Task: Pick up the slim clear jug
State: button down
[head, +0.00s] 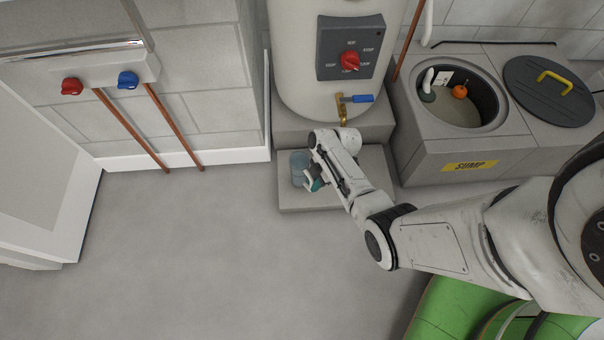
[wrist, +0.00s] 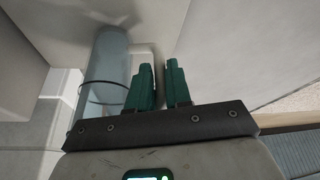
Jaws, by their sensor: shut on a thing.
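The slim clear jug (head: 299,170) is a bluish, see-through cylinder standing at the step below the tank. It also shows in the wrist view (wrist: 108,65), left of the fingers, with a thin dark line around it. My gripper (head: 314,182) is at the jug's right side, its green fingers close against it. In the wrist view my gripper (wrist: 160,82) has a narrow gap between the fingers. It is shut on the jug at its side; the gripped part is hard to make out. The arm hides part of the step behind it.
The tank (head: 297,60) with a red dial and a brass, blue-handled tap (head: 355,99) stands right above the jug. The low grey step (head: 375,170) is under it. The sump box (head: 440,150) is to the right. The floor (head: 190,250) at left is clear.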

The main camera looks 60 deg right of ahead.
jog(key=shift+r, duration=0.2)
jog(key=s+r+p, duration=1)
jog(key=s+r, duration=0.2)
jog(key=s, duration=0.1)
jog(key=shift+s+d+r, duration=0.25)
jog(key=shift+s+r, duration=0.05)
jog(key=shift+s, duration=0.05)
dwell(1.2)
jog(key=shift+s, duration=0.1)
jog(key=shift+r, duration=0.1)
